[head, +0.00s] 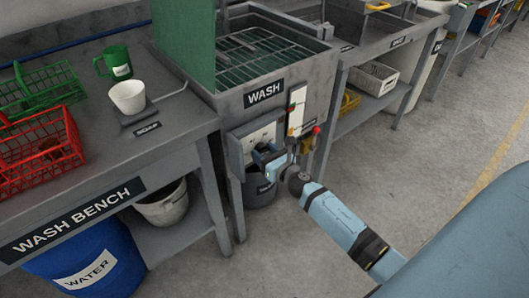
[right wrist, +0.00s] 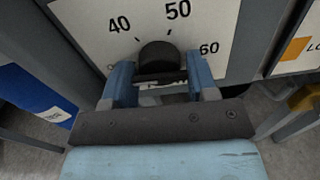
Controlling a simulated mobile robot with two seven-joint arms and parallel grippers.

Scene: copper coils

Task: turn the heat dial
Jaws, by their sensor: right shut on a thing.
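The heat dial (right wrist: 158,58) is a black knob on a white panel marked 40, 50 and 60 in the right wrist view. My right gripper (right wrist: 160,75) has one blue finger on each side of the knob and is shut on it. In the head view the dial's white panel (head: 262,136) is on the front of the grey wash station (head: 290,95), below its WASH label. My right gripper (head: 268,158) is in front of that panel there and hides the knob. The knob's pointer cannot be made out. My left gripper is not in view.
The wash bench (head: 130,165) at the left holds a green basket (head: 40,88), a red basket (head: 40,150), a green mug (head: 115,62) and a white cup on a scale (head: 128,97). A blue water barrel (head: 85,265) stands below. The floor at the right is clear.

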